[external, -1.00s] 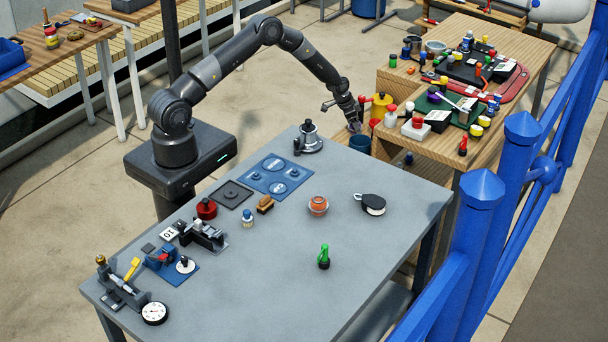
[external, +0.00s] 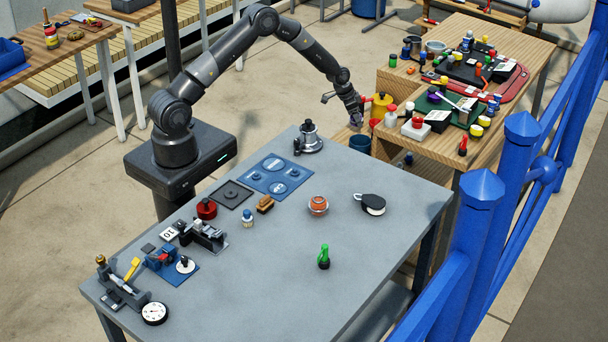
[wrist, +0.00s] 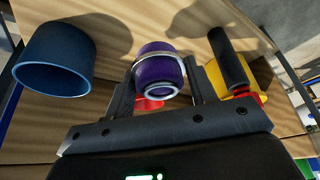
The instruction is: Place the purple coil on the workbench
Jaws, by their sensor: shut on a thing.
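The purple coil (wrist: 158,72), with a pale band around it, is between the fingers of my gripper (wrist: 162,85) in the wrist view. My gripper is shut on it. In the external view my gripper (external: 356,117) hangs just past the far right corner of the grey table, beside the wooden bench and above a lower wooden shelf. The coil is too small there to make out clearly. The grey workbench (external: 270,290) stands in front of my base, and the wooden workbench (external: 420,148) is to the right of my gripper. I cannot tell which one the task means.
A dark blue cup (wrist: 52,58) stands left of the coil in the wrist view. A yellow container (external: 381,106) is close right of my gripper. The grey table's right front half is mostly clear around a green-handled item (external: 324,257). Blue railings (external: 470,225) run along the right.

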